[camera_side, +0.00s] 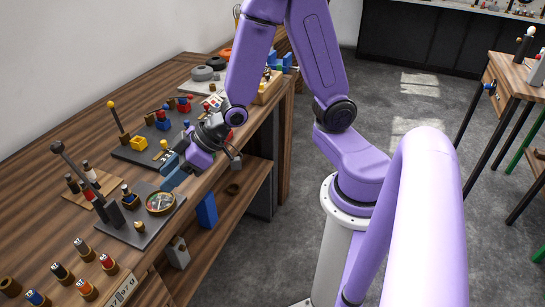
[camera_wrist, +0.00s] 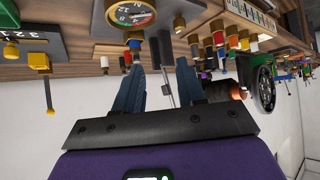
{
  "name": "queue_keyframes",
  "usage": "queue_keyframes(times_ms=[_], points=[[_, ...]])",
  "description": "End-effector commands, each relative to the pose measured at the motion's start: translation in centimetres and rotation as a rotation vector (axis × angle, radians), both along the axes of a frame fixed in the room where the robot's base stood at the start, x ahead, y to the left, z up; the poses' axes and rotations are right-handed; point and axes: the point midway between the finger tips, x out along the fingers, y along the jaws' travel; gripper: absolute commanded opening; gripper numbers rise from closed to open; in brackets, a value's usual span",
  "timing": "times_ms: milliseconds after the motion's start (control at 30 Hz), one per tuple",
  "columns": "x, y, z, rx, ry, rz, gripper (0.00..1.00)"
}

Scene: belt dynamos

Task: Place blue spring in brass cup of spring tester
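The spring tester, a dark plate with a round dial (camera_side: 160,202) and a black-knobbed lever (camera_side: 57,148), stands on the bench; the dial also shows in the wrist view (camera_wrist: 131,12). A small brass cup-like part (camera_side: 130,200) sits beside the dial, with something dark blue at it; I cannot tell what. A blue-topped piece (camera_side: 37,297), likely the blue spring, stands in a brass holder at the front bottom edge. My gripper (camera_side: 170,172) is over the bench's front edge, near the dial. Its fingers (camera_wrist: 160,68) are apart with nothing held between them.
Several coloured pieces in brass holders, including a red one (camera_side: 106,261), stand near the front. A dark plate with a yellow-knobbed rod (camera_side: 112,105) lies behind my gripper. A lower shelf (camera_side: 235,195) runs under the bench. Bare wood (camera_side: 35,130) lies along the wall side.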

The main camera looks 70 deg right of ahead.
Motion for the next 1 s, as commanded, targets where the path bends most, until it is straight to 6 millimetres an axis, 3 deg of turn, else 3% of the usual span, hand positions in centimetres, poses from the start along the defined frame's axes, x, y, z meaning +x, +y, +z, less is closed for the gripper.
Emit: queue_keyframes(times_ms=[267, 600, 800, 1000], points=[[-8.1, 0.3, 1.3, -0.208, 0.213, 0.158, 0.39], [-18.3, -3.9, 4.2, -0.496, 0.443, 0.333, 0.39], [-21.6, -6.5, 5.5, -0.61, 0.515, 0.39, 0.39], [-22.3, -7.2, 5.8, -0.642, 0.534, 0.403, 0.39]])
